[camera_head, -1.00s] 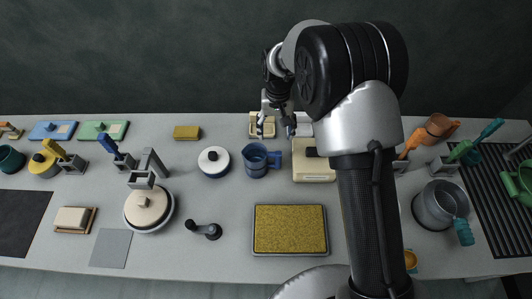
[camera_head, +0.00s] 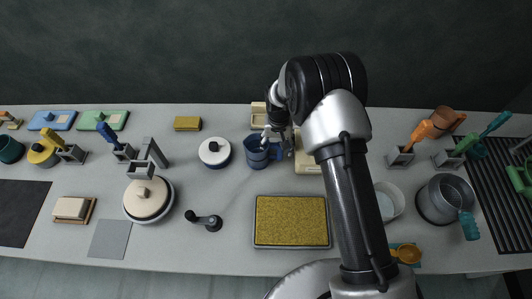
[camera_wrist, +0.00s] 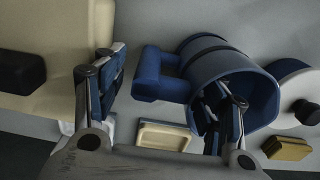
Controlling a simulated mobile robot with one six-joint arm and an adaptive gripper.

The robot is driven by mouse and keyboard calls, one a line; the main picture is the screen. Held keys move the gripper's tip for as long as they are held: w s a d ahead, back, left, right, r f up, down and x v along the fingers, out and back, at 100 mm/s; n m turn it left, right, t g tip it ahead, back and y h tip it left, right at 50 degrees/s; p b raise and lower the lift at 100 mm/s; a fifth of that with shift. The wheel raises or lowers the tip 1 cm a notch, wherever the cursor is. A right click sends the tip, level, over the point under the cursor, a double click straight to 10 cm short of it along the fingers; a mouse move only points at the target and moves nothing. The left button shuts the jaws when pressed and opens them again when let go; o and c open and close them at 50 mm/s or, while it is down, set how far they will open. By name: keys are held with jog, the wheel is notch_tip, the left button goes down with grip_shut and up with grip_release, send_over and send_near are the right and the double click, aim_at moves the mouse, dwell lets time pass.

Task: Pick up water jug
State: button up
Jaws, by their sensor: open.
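The water jug is a dark blue mug-shaped vessel (camera_head: 255,158) with a handle, standing on the bench near the middle of the head view. In the wrist view the jug (camera_wrist: 205,62) shows its open mouth, and its handle (camera_wrist: 150,76) points left. My gripper (camera_head: 278,147) is down at the jug's right side. In the wrist view my gripper (camera_wrist: 160,86) is open, with one finger left of the handle and the other over or inside the mouth. The handle lies between the fingers. I cannot tell whether either finger touches the jug.
A cream box (camera_head: 308,160) with a dark part stands close right of the jug. A blue pot with a white lid (camera_head: 214,150) stands left, and a cream tray (camera_head: 257,108) behind. A yellow-topped tray (camera_head: 291,221) lies in front. Bare bench separates it from the jug.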

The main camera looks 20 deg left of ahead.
jog(key=shift+f, duration=0.45)
jog(key=shift+s, duration=0.1)
grip_shut()
dwell(0.5)
